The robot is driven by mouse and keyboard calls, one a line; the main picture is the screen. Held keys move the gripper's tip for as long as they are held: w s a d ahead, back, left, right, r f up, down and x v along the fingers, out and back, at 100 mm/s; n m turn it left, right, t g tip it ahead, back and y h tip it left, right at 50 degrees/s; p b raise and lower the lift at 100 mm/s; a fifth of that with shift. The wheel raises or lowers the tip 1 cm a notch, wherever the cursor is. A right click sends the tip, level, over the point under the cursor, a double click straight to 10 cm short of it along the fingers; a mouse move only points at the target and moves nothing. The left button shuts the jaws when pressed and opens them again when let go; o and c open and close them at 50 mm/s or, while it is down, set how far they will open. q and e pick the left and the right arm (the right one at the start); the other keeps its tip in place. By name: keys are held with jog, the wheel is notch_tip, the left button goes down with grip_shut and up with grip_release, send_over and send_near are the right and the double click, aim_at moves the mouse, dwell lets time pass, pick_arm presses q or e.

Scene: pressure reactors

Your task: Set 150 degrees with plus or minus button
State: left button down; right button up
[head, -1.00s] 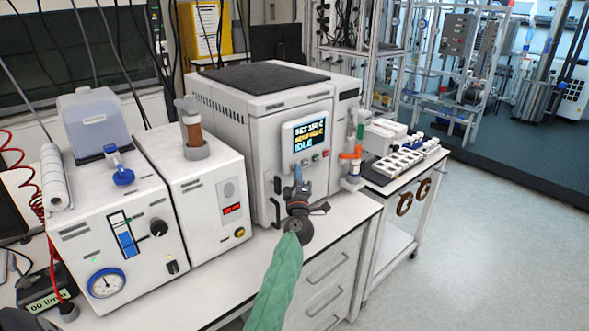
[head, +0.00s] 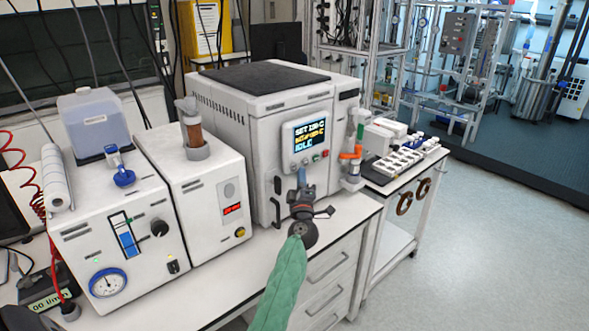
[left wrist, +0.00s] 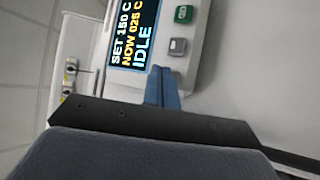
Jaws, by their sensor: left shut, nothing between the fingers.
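The white reactor unit (head: 262,135) has a tilted panel with a dark display (head: 310,132). In the left wrist view the display (left wrist: 134,30) reads SET 150 C, NOW 025 C and IDLE. A grey button (left wrist: 178,46) and a green button (left wrist: 183,13) show beside it there. In the head view, small buttons including a red one (head: 325,153) lie under the display. My left gripper (head: 301,173) is shut and empty, its blue fingertips just below the panel's left part; they also show in the left wrist view (left wrist: 158,75). I cannot tell whether they touch. My right gripper is not seen.
White boxes with a gauge (head: 108,283) and a small red readout (head: 232,209) stand at left on the bench. The bench front (head: 222,309) is clear. A stand with an orange clamp (head: 351,156) is right of the reactor, beside a cart with a white rack (head: 394,163).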

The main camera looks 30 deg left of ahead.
pick_arm(q)
jog(key=shift+s+d+p, duration=0.15)
jog(key=shift+s+d, duration=0.1)
jog(key=shift+d, duration=0.5)
jog(key=shift+s+d+p, duration=0.2)
jog(key=shift+s+d, duration=0.1)
jog(key=shift+d, duration=0.45)
jog(key=shift+s+d+p, duration=0.15)
jog(key=shift+s+d, duration=0.1)
jog(key=shift+d, duration=0.5)
